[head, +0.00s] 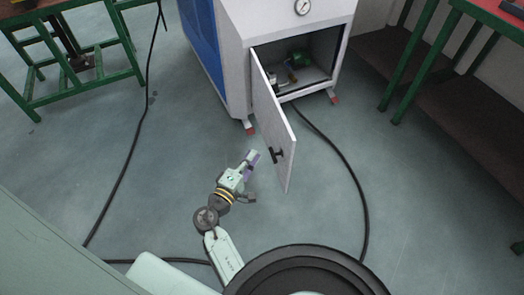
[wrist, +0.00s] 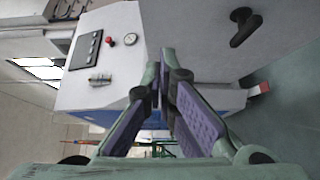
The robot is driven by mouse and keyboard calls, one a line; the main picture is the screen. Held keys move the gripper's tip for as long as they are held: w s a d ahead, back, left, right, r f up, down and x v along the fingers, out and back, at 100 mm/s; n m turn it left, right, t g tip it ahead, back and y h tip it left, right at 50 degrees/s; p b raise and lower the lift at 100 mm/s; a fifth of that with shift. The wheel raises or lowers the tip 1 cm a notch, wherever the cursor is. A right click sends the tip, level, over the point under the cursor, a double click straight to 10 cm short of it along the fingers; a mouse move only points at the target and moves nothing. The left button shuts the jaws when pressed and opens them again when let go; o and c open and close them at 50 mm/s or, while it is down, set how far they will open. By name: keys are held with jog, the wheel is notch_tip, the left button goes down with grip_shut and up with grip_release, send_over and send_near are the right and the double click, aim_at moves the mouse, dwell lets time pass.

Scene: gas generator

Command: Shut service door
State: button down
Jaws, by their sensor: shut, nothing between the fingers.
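The service door (head: 272,125) of the white cabinet stands open. It is swung out from the left side of the opening into the room. Its black handle (head: 277,154) is near the free edge. My gripper (head: 254,156) is shut and empty, low and just left of the door, on the handle side. In the wrist view, the shut fingers (wrist: 163,78) point toward the cabinet, and the pale door panel (wrist: 205,40) with its handle (wrist: 245,26) fills the upper right. I cannot tell whether the fingertips touch the door.
The generator cabinet (head: 240,60) has a blue side and red-tipped feet. Green parts (head: 298,58) show inside its open compartment. Black cables (head: 350,170) lie on the floor both sides. Green-legged tables stand at left (head: 75,45) and right (head: 430,55). Floor right of the door is mostly clear.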

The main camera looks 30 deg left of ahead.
jog(key=p, duration=0.1)
send_near(283, 126)
jog(key=w+a, duration=0.2)
jog(key=a, duration=0.1)
jog(key=shift+w+d+f+p, duration=0.1)
jog(key=shift+w+d+p, duration=0.35)
jog(key=shift+w+d, duration=0.3)
jog(key=shift+w+d+f+p, duration=0.15)
jog(key=shift+w+d+p, duration=0.25)
jog(key=shift+w+d, duration=0.35)
